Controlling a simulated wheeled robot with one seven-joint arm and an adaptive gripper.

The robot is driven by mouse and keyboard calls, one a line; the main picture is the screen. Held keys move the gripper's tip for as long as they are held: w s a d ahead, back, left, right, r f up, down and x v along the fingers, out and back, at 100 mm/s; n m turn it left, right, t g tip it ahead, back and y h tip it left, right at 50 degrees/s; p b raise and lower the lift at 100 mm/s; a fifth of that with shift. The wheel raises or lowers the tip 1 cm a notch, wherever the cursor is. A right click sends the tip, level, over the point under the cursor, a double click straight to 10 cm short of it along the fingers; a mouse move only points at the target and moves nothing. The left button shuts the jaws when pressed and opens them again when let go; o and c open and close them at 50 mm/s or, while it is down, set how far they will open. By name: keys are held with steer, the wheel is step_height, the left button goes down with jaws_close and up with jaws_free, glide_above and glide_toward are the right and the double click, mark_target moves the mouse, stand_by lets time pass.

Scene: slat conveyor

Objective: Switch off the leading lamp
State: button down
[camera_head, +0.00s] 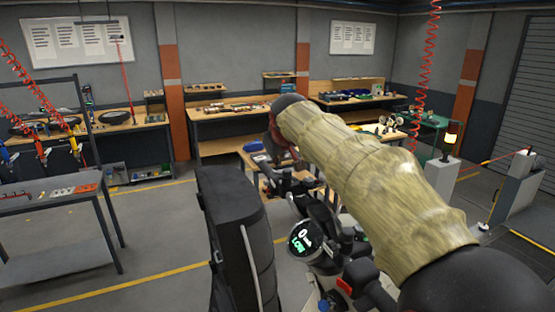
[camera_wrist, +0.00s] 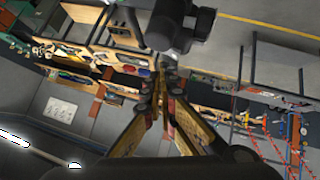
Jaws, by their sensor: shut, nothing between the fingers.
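A lit amber lamp (camera_head: 450,138) stands on a pale pedestal (camera_head: 442,176) at the right of the head view. It is the only glowing lamp I can make out there; I cannot tell whether it is the leading lamp. No switch can be made out on it. My gripper (camera_wrist: 158,92) is shut and empty, its long fingers meeting near the middle of the wrist view. In the head view my sleeved arm hides most of the gripper. The lamp is well to the right of my gripper in the head view, with clear space between them.
A handlebar-like assembly with a round lit display (camera_head: 305,240) stands close in front, beside a tall black case (camera_head: 238,240). A grey table (camera_head: 50,205) is at left. Workbenches (camera_head: 235,125) line the back wall. A low barrier (camera_head: 515,185) is at right. Floor at lower left is open.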

step_height(320, 180, up, 4)
steer(key=shift+s+d+f+p, duration=0.1)
steer(key=shift+s+f+p, duration=0.1)
steer(key=shift+p, duration=0.5)
steer(key=v, duration=0.2)
steer(key=d+v, duration=0.1)
steer(key=v, duration=0.1)
steer(key=b+v, duration=0.1)
steer(key=v, duration=0.1)
steer(key=shift+s+d+r, duration=0.15)
steer(key=shift+s+d, duration=0.05)
steer(key=shift+d, duration=0.1)
steer(key=shift+d+v, duration=0.2)
steer(key=shift+v, duration=0.8)
steer(key=shift+r, duration=0.1)
